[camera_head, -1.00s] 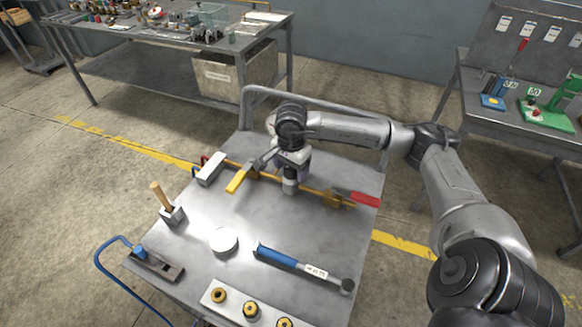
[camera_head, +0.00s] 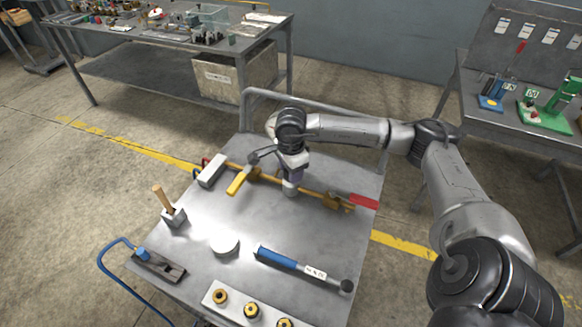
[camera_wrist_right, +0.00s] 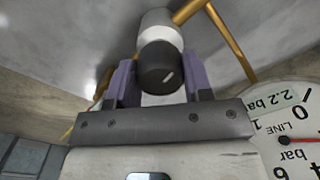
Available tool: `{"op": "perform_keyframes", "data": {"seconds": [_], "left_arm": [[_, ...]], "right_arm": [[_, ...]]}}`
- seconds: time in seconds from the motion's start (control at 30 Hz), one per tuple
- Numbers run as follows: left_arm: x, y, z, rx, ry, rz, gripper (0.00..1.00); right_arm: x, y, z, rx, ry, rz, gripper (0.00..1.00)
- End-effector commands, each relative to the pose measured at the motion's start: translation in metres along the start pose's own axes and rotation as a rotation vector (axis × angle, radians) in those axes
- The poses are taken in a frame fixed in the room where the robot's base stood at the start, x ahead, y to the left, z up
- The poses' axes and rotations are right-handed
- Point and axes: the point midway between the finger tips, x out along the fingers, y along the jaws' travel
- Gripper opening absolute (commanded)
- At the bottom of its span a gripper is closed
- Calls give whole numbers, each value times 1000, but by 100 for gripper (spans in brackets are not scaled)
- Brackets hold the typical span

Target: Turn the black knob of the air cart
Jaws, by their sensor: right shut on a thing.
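The air cart's metal top (camera_head: 200,245) carries a brass pipe line with a yellow lever (camera_head: 237,183) and a red lever (camera_head: 362,201). My right gripper (camera_head: 290,178) points down at the middle of this line. In the right wrist view, the black knob (camera_wrist_right: 160,68) with a short white mark sits between the purple fingers of my right gripper (camera_wrist_right: 160,80), which is shut on it. The knob caps a pale cylindrical body (camera_wrist_right: 157,25). In the head view the knob is hidden by the gripper. My left gripper is not in view.
A gauge (camera_wrist_right: 293,135) with a red needle and a 2.2 bar label is close by the gripper.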

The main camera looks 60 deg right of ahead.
Motion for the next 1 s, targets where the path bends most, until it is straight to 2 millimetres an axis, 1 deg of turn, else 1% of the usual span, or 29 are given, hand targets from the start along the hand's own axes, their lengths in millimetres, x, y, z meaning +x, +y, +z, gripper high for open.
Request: {"op": "perform_keyframes", "data": {"seconds": [0.13, 0.47, 0.5, 0.7, 0.73, 0.77, 1.0], "left_arm": [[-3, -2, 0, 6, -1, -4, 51], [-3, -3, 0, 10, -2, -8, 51], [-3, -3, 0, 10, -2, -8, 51], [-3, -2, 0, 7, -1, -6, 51], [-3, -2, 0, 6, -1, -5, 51], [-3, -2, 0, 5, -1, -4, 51], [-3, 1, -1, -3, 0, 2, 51]], "right_arm": [[-1, 0, 0, 75, 1, 1, 23], [0, 0, 0, 86, 1, 0, 23], [0, 0, 0, 86, 1, 0, 49], [0, 0, 0, 85, 1, 0, 68], [0, 0, 0, 85, 1, 0, 71], [0, 0, 0, 85, 1, 0, 72], [-1, 0, 0, 85, 0, 0, 72]]}}
